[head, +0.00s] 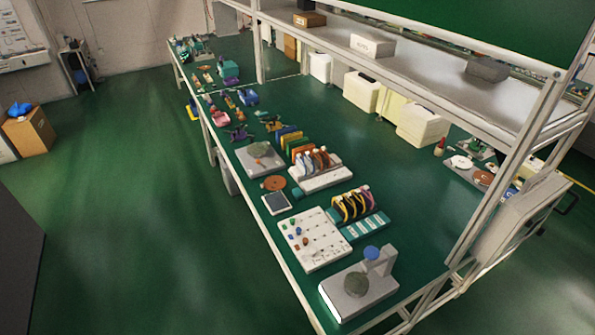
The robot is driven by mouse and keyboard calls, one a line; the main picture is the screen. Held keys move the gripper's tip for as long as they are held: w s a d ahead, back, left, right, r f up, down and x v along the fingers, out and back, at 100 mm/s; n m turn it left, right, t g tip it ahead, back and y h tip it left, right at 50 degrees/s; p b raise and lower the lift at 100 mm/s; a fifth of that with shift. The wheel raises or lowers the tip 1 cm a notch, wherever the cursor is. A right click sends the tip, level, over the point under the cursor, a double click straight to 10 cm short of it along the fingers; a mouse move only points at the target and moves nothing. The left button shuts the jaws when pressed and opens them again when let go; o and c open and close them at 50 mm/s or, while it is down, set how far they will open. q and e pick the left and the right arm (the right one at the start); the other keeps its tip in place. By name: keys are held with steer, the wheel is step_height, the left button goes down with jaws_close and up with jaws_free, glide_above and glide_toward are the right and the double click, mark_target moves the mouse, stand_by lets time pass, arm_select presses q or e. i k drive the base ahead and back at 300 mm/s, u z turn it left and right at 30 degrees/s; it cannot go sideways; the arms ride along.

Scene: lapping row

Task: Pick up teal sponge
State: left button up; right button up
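No sponge can be made out with certainty in the head view. A small teal block (229,69) sits toward the far end of the long green workbench (290,245), but it is too small to tell whether it is a sponge. Other teal-coloured pieces sit among the items nearer on the bench. Neither of my grippers is in view.
On the bench stand a grey machine with a blue knob (372,253), a white pegboard (315,240), a rack with coloured rings (351,205) and a tablet-like device (277,202). A shelf (430,70) overhangs the bench. Open green floor (130,210) lies left.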

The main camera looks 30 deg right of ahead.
mark_target(299, 195)
steer(key=u, duration=0.75)
steer(key=k, duration=1.05)
steer(key=u, duration=0.7)
steer(key=i, duration=2.2)
steer(key=z, duration=1.6)
steer(key=i, duration=1.05)
steer(key=z, duration=2.2)
steer(key=i, duration=1.1)
steer(key=z, duration=0.45)
